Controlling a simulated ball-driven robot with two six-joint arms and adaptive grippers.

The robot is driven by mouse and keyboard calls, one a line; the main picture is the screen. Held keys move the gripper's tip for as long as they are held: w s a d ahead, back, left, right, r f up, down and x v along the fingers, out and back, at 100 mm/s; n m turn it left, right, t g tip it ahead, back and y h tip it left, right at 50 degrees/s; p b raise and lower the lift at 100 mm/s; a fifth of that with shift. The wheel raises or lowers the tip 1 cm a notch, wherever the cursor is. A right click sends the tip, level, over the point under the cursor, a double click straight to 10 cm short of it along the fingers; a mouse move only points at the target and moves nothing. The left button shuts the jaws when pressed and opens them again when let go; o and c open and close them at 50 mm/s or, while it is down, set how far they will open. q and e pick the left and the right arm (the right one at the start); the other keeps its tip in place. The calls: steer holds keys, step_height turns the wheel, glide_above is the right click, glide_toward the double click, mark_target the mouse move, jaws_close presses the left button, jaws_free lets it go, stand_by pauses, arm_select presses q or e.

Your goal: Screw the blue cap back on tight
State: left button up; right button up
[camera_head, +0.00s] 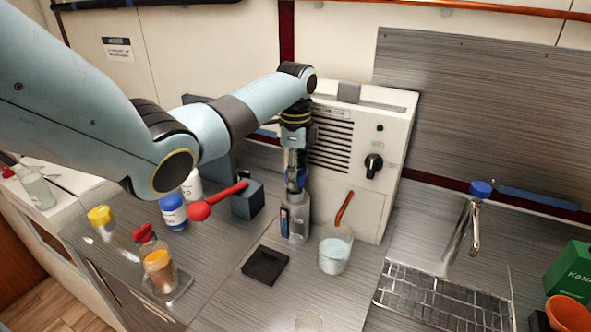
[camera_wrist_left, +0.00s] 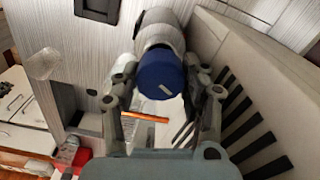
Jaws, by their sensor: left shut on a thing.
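The blue cap (camera_wrist_left: 160,75) sits between the fingers of my left gripper (camera_head: 295,178), which is shut on it. In the head view only a little blue shows between the fingers. The cap is at the top of an upright grey bottle (camera_head: 295,220) with a dark label, standing on the counter. The bottle's shoulder and body (camera_wrist_left: 158,25) also show beyond the cap in the wrist view. How far the cap is turned on the thread is hidden. My right gripper is not in view.
A white machine (camera_head: 372,150) stands close behind the bottle. A beaker of pale powder (camera_head: 335,252) stands to its right, and a black tray (camera_head: 265,265) lies in front. A red-knobbed lever (camera_head: 215,202) juts out on the left. A sink rack (camera_head: 440,300) is at the right.

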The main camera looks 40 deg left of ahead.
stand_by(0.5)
arm_select(q)
steer(key=shift+p, duration=0.35)
steer(key=shift+p, duration=0.35)
stand_by(1.0)
steer(key=shift+f+b, duration=0.3)
steer(key=shift+f, duration=0.15)
steer(key=shift+f+b, duration=0.5)
steer(key=shift+f, duration=0.3)
steer(key=o, duration=1.1)
